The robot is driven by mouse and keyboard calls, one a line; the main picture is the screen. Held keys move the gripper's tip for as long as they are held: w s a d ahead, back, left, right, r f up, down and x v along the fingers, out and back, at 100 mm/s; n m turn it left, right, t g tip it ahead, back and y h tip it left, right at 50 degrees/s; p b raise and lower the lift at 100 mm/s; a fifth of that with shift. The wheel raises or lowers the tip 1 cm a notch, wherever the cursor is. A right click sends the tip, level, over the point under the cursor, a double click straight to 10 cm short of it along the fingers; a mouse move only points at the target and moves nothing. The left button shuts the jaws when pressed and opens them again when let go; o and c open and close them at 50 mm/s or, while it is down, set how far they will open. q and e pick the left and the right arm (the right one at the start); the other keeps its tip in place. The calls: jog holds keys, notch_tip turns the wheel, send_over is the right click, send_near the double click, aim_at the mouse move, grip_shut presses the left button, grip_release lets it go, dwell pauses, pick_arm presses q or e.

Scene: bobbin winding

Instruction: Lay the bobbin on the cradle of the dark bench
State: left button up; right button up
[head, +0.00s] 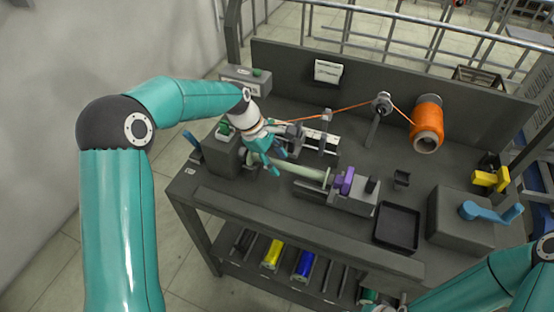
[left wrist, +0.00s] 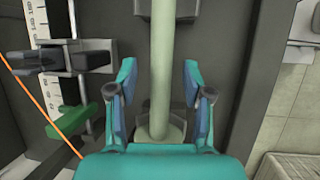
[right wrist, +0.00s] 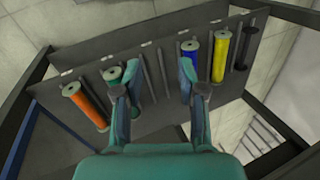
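A pale green bare bobbin (head: 305,171) lies along the dark bench (head: 275,215), with the purple-marked block (head: 346,180) at its right end. My left gripper (head: 268,160) is at its left part. In the left wrist view the bobbin (left wrist: 162,70) runs between the fingers of my left gripper (left wrist: 158,80), which stand open with a gap on each side. My right gripper (right wrist: 152,75) is open and empty above a slotted rack (right wrist: 150,60). I cannot tell which part of the bench is the cradle.
An orange thread runs from the orange spool (head: 427,125) over a guide (head: 382,103) towards my left gripper. The rack holds orange (right wrist: 85,105), blue (right wrist: 190,60) and yellow (right wrist: 220,55) bobbins. A black tray (head: 397,228) and blue crank (head: 490,212) stand at right.

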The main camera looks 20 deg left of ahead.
pick_arm(q)
jog(key=v, duration=1.2)
jog(key=shift+f, duration=0.1)
